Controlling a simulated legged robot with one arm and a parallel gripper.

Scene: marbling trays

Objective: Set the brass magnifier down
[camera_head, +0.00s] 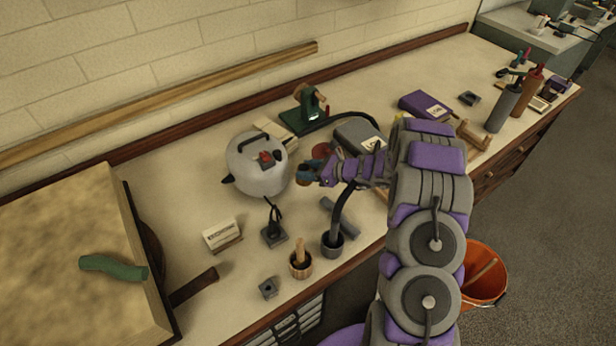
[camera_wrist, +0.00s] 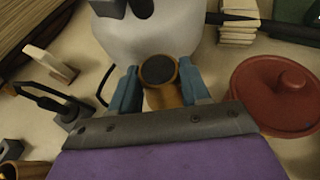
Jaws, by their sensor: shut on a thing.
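The brass magnifier (camera_wrist: 163,98) is a short brass cylinder with a dark round top, seen in the wrist view between two blue fingers. My gripper (camera_wrist: 160,80) is shut on it. In the head view my gripper (camera_head: 308,170) is over the bench, just right of the pale rounded kettle-like vessel (camera_head: 250,178). The magnifier is small and partly hidden there. I cannot tell whether its underside touches the bench (camera_head: 200,185).
A red lidded pot (camera_wrist: 270,105) stands close right of my gripper in the wrist view. A card on a stand (camera_head: 222,234), a dark small stand (camera_head: 274,236) and cups (camera_head: 300,266) are nearer the front edge. Bare bench shows between the vessel and the card.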

